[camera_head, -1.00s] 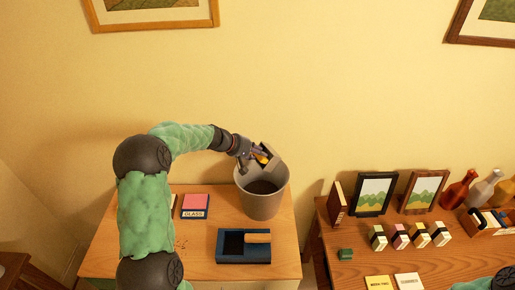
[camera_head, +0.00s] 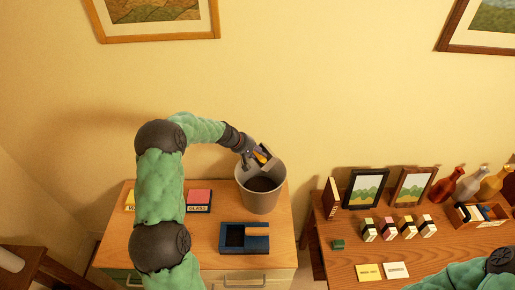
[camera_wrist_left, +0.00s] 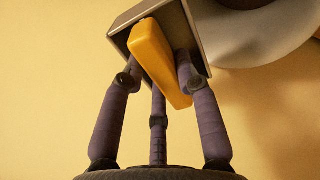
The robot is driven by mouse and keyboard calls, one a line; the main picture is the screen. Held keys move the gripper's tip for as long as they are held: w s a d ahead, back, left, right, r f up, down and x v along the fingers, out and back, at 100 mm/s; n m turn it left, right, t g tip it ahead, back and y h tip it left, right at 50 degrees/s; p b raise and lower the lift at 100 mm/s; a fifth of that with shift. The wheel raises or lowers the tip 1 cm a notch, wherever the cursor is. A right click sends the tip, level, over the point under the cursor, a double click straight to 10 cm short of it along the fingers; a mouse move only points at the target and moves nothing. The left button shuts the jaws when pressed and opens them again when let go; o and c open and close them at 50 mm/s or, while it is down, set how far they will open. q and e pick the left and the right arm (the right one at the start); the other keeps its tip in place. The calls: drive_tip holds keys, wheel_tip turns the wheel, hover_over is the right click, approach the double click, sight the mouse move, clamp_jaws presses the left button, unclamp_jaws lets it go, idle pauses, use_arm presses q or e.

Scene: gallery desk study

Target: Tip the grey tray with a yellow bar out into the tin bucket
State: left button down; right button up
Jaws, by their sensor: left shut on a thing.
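My left gripper (camera_head: 256,152) is shut on the yellow bar (camera_head: 262,157) of the grey tray. The grey tray (camera_head: 268,150) is tilted at the back rim of the tin bucket (camera_head: 259,202). In the left wrist view the yellow bar (camera_wrist_left: 158,62) runs between my fingers, with the grey tray (camera_wrist_left: 185,22) above it. The curved grey side of the bucket (camera_wrist_left: 270,45) shows behind at the right. The bucket stands upright on the wooden desk, and its inside looks dark. I cannot tell what the tray holds. My right gripper is out of view.
A dark blue tray (camera_head: 243,250) lies in front of the bucket. A pink-topped pad marked GLASS (camera_head: 199,200) and a yellow pad (camera_head: 130,201) lie left. The right table (camera_head: 350,250) carries frames, bottles, small blocks and cards. My right arm enters at the bottom right.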

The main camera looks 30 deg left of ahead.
use_arm(q)
drive_tip(key=shift+w+d+r+g+y+p, duration=0.2)
drive_tip(key=shift+r+g+y+p, duration=0.3)
drive_tip(key=shift+p, duration=1.6)
drive_tip(key=shift+w+f+g+b, duration=0.1)
drive_tip(key=shift+g+b, duration=0.2)
drive_tip(key=shift+b, duration=0.1)
drive_tip(key=shift+g, duration=0.4)
drive_tip(key=shift+w+d+r+g+y, duration=0.2)
drive_tip(key=shift+r+g+y, duration=0.15)
drive_tip(key=shift+g, duration=0.15)
drive_tip(key=shift+w+d+r+g+y, duration=0.1)
drive_tip(key=shift+w+r+g+y, duration=0.05)
drive_tip(key=shift+r+g+y, duration=0.3)
drive_tip(key=shift+w+r+g+y, duration=0.15)
drive_tip(key=shift+g+y, duration=0.15)
drive_tip(key=shift+g, duration=0.25)
drive_tip(key=shift+w+r+g+y, duration=0.1)
drive_tip(key=shift+g+y, duration=0.2)
drive_tip(key=shift+g, duration=0.5)
drive_tip(key=shift+r, duration=0.1)
